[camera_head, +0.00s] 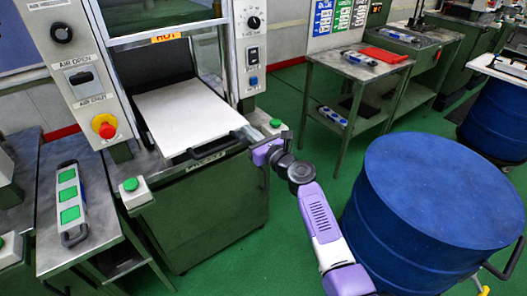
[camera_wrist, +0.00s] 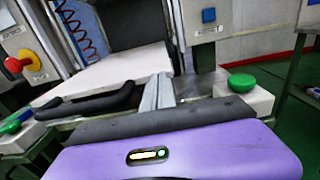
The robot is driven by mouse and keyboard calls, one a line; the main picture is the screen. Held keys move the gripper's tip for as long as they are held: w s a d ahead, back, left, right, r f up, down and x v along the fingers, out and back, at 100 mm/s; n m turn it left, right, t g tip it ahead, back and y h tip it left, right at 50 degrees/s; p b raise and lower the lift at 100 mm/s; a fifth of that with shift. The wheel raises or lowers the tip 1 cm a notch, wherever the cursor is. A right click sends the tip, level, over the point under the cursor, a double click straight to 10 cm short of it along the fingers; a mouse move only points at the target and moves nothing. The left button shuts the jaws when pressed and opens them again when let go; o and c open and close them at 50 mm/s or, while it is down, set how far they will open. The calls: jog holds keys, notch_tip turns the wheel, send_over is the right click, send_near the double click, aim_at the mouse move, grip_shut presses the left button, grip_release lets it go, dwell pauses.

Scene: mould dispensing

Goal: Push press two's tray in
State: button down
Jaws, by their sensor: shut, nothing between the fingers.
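Press two's tray (camera_head: 185,112) is a pale flat plate that sticks out from the dark press opening toward me. It also shows in the wrist view (camera_wrist: 110,72). A black bar handle (camera_wrist: 88,104) runs along its front edge; the head view shows it too (camera_head: 212,145). My gripper (camera_wrist: 158,88) is shut and empty, its pale fingers close together just right of the handle's right end. I cannot tell whether they touch the handle or the tray. In the head view my gripper (camera_head: 247,136) is at the tray's front right corner, the fingers partly hidden.
Green buttons on white boxes flank the tray, left (camera_head: 131,184) and right (camera_head: 276,123). A red emergency knob (camera_head: 104,126) is on the press's left panel. A large blue drum (camera_head: 435,195) stands right of my arm. A side table (camera_head: 358,66) stands behind.

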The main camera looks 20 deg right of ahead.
jog(key=shift+b+x, duration=0.85)
jog(key=shift+x, duration=1.15)
